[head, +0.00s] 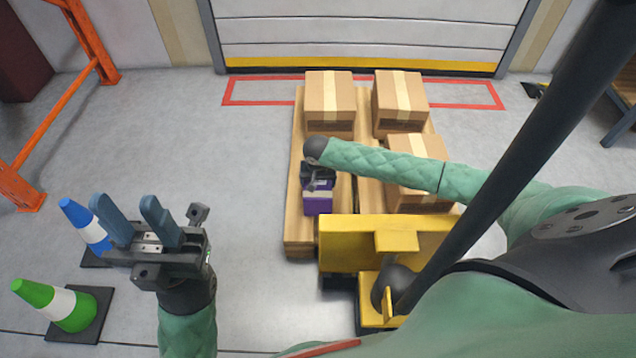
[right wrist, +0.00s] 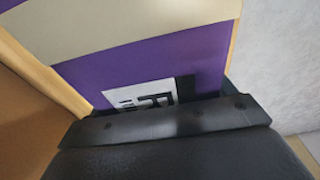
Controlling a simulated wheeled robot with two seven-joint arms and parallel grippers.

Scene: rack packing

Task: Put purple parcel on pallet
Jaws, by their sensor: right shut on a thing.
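The purple parcel (head: 318,203) has a pale tape band and is at the left front part of the wooden pallet (head: 299,230) in the head view. In the right wrist view the purple parcel (right wrist: 150,70) fills much of the picture, with a white label near the gripper. My right gripper (head: 319,181) is shut on the parcel from its far side; its fingertips are partly hidden. I cannot tell whether the parcel touches the pallet boards. My left gripper (head: 137,222) is open and empty, off to the left over the floor.
Three cardboard boxes stand on the pallet: back left (head: 330,97), back right (head: 399,98) and right front (head: 417,160). A yellow pallet jack (head: 350,236) is at the pallet's front. A blue cone (head: 88,228), a green cone (head: 55,303) and an orange rack (head: 50,110) are left.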

